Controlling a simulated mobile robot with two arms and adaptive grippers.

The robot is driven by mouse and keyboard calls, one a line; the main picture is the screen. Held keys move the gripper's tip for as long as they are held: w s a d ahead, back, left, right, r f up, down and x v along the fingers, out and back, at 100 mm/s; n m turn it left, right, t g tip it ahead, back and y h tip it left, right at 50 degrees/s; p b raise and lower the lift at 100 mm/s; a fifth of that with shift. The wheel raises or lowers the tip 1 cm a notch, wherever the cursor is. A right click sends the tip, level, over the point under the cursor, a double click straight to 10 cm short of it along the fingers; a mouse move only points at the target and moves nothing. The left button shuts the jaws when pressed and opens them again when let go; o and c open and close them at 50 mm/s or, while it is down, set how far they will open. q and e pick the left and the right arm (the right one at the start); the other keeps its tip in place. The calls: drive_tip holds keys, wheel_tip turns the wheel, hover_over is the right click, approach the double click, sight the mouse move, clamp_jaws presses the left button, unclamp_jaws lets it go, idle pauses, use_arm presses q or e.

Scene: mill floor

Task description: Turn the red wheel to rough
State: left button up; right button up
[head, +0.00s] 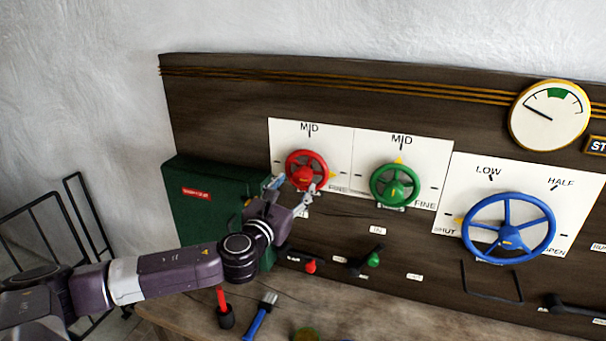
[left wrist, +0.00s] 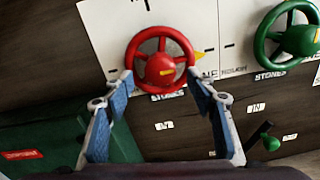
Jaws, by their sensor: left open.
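The red wheel (head: 306,157) is on a white plate on the dark panel, with MID above it and FINE at its lower right. A yellow pointer (head: 330,175) sits at the wheel's right, close to FINE. The ROUGH mark of this plate is hidden or cannot be read. My left gripper (head: 293,187) is open in front of the wheel's lower part. In the left wrist view, the red wheel (left wrist: 160,72) is just beyond and between the open fingers. Whether they touch the rim, I cannot tell. My right gripper is not in view.
A green wheel (head: 394,185) and a larger blue wheel (head: 507,228) are to the right. Below are a red-knobbed lever (head: 310,266) and a green-knobbed lever (head: 374,259). A green box (head: 205,190) stands at left. A blue-handled brush (head: 259,318) lies on the bench.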

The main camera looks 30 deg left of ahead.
sight(299, 179)
use_arm(q)
drive_tip(key=p+x, duration=0.1)
drive_tip(key=x, duration=0.4)
drive_tip(key=shift+p, duration=0.4)
drive_tip(key=shift+x, duration=0.8)
drive_tip(key=shift+f, duration=0.1)
drive_tip(key=c, duration=1.2)
